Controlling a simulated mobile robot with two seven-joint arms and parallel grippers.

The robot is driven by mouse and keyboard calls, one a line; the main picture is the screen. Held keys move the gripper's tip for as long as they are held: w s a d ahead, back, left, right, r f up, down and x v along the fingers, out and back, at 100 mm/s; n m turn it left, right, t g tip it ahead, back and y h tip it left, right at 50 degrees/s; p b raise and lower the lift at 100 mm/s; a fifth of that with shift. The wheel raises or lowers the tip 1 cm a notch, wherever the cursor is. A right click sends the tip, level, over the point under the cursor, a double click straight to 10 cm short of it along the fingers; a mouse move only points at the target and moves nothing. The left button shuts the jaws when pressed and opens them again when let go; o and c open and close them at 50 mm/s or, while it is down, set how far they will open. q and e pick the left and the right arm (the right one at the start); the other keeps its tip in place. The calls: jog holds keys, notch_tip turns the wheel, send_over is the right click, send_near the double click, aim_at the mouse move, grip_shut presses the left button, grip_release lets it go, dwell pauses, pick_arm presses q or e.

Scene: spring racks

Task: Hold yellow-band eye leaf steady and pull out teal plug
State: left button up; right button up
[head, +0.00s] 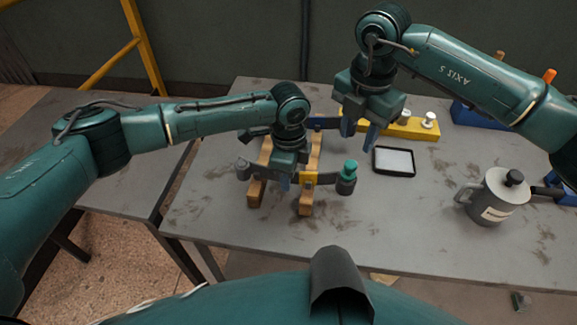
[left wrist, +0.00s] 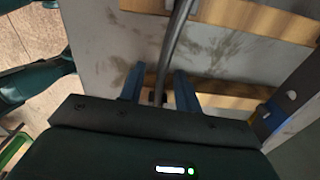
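The yellow-band leaf, a dark strip with a yellow band (head: 309,178), lies across two wooden blocks. The teal plug (head: 349,168) stands upright in the eye at its right end. My left gripper (head: 285,182) is over the leaf, left of the band. In the left wrist view its fingers (left wrist: 160,92) are apart, with a dark strip (left wrist: 176,50) running between them and a gap showing on both sides. My right gripper (head: 359,133) hangs above the table behind the plug, fingers apart and empty.
The wooden blocks (head: 306,205) also carry another dark strip (head: 325,123) behind. A black-framed pale tray (head: 394,161) lies right of the plug. A yellow rack (head: 412,131) with white-topped pieces stands at the back. A grey labelled mug (head: 494,198) stands at right. The front table is clear.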

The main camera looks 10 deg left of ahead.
pick_arm(q)
grip_shut()
dwell(0.3)
dwell(1.1)
